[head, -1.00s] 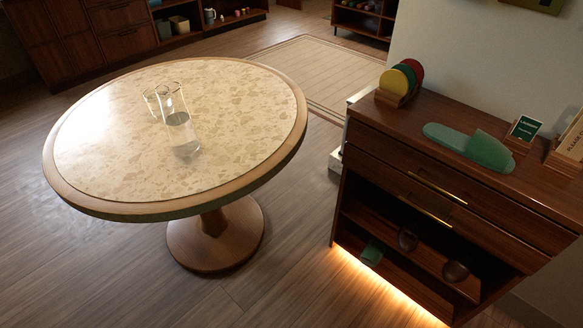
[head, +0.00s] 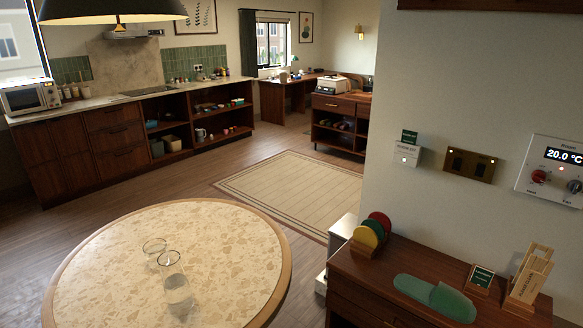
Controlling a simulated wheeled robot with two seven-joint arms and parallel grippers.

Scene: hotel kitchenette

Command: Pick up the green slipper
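The green slipper (head: 434,297) lies on top of the dark wooden cabinet (head: 345,264) at the lower right of the head view. Its sole end points left and its strap end is to the right. Neither of my grippers is in view.
Coloured round discs in a holder (head: 371,234) stand left of the slipper; a small green card (head: 481,279) and a wooden sign holder (head: 528,277) stand right. A round table (head: 283,278) with a glass carafe (head: 175,287) is at the lower left. A rug (head: 290,190) lies behind.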

